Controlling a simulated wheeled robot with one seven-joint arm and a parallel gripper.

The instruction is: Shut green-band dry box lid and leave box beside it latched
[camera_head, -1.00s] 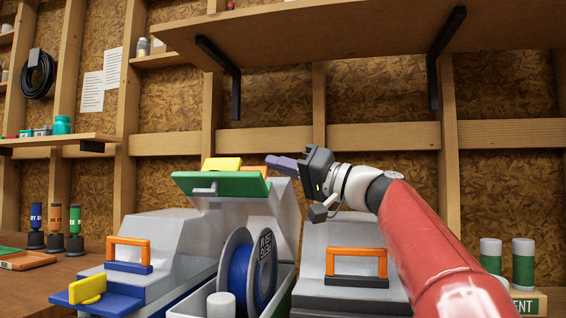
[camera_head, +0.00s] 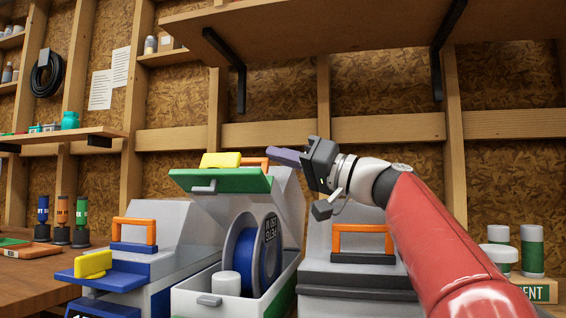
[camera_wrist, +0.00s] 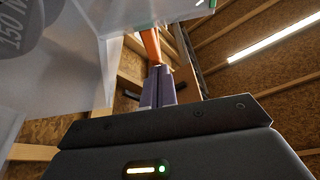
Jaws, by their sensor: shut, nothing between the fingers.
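The green-band dry box (camera_head: 185,300) stands open in the middle, a blue spool (camera_head: 246,262) inside. Its lid (camera_head: 282,200) is raised, with a green band (camera_head: 215,181), yellow latch (camera_head: 220,160) and orange handle (camera_head: 256,162) at the top. My gripper (camera_head: 272,149) is shut and empty, its purple fingers beside the raised lid's top near that handle. In the wrist view the shut fingers (camera_wrist: 158,86) point at an orange part (camera_wrist: 150,45); contact is unclear. Left of it, the blue-band box (camera_head: 178,240) has its lid down and a yellow latch (camera_head: 93,264); whether it is latched is unclear.
A grey box with a dark band (camera_head: 350,283) and orange handle (camera_head: 362,240) stands right, under my arm. Green-labelled jars (camera_head: 532,252) stand farther right. A wooden shelf (camera_head: 330,35) hangs above. Tubes (camera_head: 62,220) stand on the bench at left.

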